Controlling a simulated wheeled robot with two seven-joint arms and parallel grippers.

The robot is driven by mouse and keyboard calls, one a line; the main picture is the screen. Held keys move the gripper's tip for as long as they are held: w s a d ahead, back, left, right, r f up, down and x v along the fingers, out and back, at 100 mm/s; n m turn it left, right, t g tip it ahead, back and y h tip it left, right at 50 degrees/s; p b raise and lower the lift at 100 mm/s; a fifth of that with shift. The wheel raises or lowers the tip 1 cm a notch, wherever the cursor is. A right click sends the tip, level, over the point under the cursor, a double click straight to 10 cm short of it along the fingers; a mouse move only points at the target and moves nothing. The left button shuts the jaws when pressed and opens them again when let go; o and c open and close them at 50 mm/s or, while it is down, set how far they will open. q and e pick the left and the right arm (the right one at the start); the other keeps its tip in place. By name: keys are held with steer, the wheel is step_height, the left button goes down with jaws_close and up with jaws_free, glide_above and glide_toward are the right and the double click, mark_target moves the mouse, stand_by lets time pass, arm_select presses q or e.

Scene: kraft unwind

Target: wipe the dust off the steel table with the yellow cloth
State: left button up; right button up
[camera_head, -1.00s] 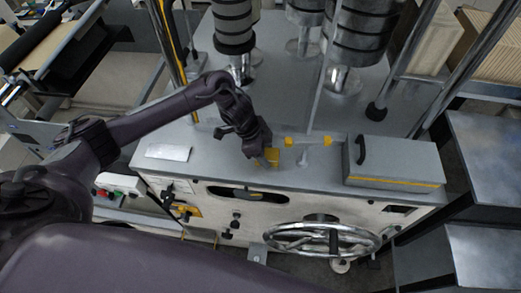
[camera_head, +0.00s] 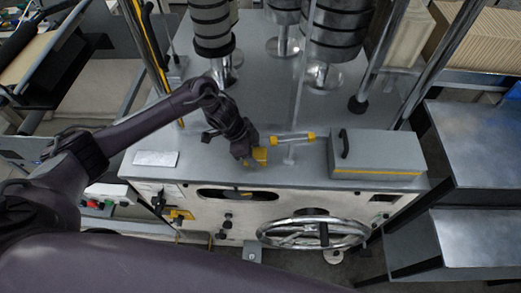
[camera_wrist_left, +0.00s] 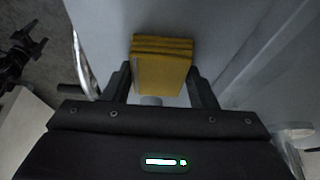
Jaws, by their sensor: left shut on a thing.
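The yellow cloth (camera_head: 260,155) is a small folded pad at the end of my left arm, over the front part of the steel table (camera_head: 220,172). My left gripper (camera_wrist_left: 158,92) is shut on the cloth, which shows folded in layers between the two fingers in the left wrist view (camera_wrist_left: 162,62). In the head view, I cannot tell whether the cloth touches the steel top. No dust can be made out clearly on the table. My right gripper is out of view.
A grey box with a black handle (camera_head: 375,152) stands on the right. A pale plate (camera_head: 156,158) lies on the left. Black-banded rollers (camera_head: 338,35) stand behind. A handwheel (camera_head: 313,232) is on the front.

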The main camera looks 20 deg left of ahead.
mark_target(213, 156)
arm_select(q)
steer(key=shift+s+a+p, duration=0.2)
steer(key=shift+a, duration=0.65)
steer(key=shift+s+a+p, duration=0.2)
steer(key=shift+a+p, duration=0.05)
steer(key=shift+a, duration=0.65)
steer(key=shift+s+a+p, duration=0.2)
steer(key=shift+a, duration=0.65)
steer(key=shift+s+a, duration=0.35)
steer(key=shift+a, duration=1.1)
steer(key=shift+s+a, duration=0.4)
steer(key=shift+a, duration=1.05)
steer(key=shift+s+a, duration=0.35)
steer(key=shift+a, duration=1.1)
steer(key=shift+r, duration=3)
steer(key=shift+r, duration=1.5)
steer(key=shift+d, duration=0.1)
